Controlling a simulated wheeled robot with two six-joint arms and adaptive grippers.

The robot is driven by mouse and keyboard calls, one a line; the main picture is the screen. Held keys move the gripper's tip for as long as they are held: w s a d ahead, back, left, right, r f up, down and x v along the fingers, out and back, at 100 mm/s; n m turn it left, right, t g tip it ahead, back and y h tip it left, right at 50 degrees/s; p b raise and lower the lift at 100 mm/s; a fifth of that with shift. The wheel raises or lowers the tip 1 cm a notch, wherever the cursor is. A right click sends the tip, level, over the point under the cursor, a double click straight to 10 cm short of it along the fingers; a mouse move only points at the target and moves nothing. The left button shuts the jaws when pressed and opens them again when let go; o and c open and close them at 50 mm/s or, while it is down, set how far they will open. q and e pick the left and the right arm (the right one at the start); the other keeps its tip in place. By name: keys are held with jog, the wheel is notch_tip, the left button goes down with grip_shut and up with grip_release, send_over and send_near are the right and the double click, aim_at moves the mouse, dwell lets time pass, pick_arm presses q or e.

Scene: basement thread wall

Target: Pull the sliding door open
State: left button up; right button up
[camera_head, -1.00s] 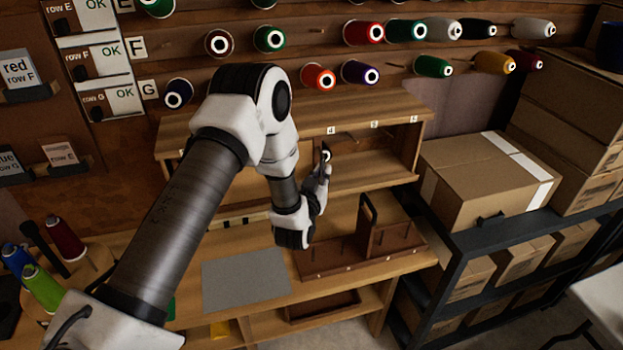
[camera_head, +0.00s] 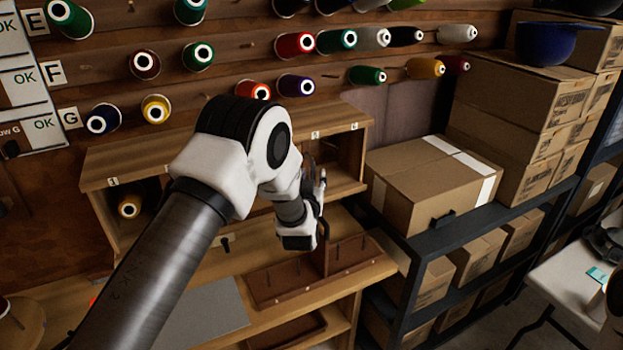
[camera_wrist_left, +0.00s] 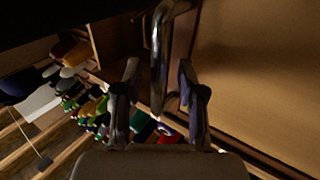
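The wooden cabinet (camera_head: 240,150) stands on the workbench under the thread wall. Its left end is open and shows a spool (camera_head: 129,204). My left gripper (camera_head: 318,190) is in front of the cabinet's right part. The arm hides much of the front, so the sliding door cannot be clearly made out in the head view. In the left wrist view, a curved metal handle (camera_wrist_left: 160,55) stands between the fingers of my left gripper (camera_wrist_left: 155,85), with gaps on both sides. A plain brown panel (camera_wrist_left: 255,70) fills the right side there. My right gripper is not visible.
A brown divided tray (camera_head: 300,280) and a grey mat (camera_head: 205,315) lie on the bench. A cardboard box (camera_head: 430,185) sits on a black shelf (camera_head: 470,225) at the right. Spools on pegs cover the wall above. A white table (camera_head: 570,285) is at far right.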

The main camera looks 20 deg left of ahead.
pick_arm(q)
jog(key=v, duration=1.2)
